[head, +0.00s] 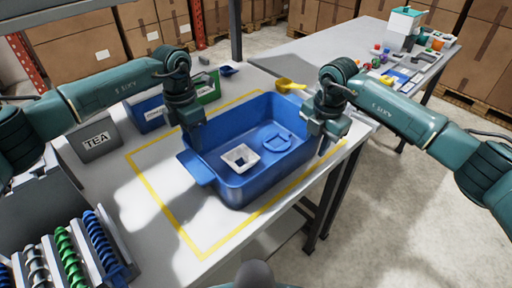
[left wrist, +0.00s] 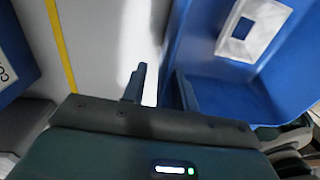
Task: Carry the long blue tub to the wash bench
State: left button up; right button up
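The long blue tub (head: 233,190) stands on the near table, inside a yellow taped outline. A white square dish (head: 240,158) and a blue dish-like piece (head: 273,138) lie in it. A blue handle (head: 196,168) juts from its left end. My left gripper (head: 193,140) points down at the tub's left end. In the left wrist view its fingers (left wrist: 158,88) are apart, with the tub's wall (left wrist: 178,40) close to the right finger. My right gripper (head: 321,145) points down at the tub's right end; its grip and the handle there are hidden.
A grey TEA bin (head: 95,142), a blue bin (head: 150,113) and a green bin (head: 208,88) line the table's back left. A yellow scoop (head: 291,86) lies behind the tub. Coiled dispensers (head: 65,255) stand front left. Another table (head: 325,48) with small items is back right.

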pick_arm(q)
grip_shut()
pick_arm(e)
grip_shut()
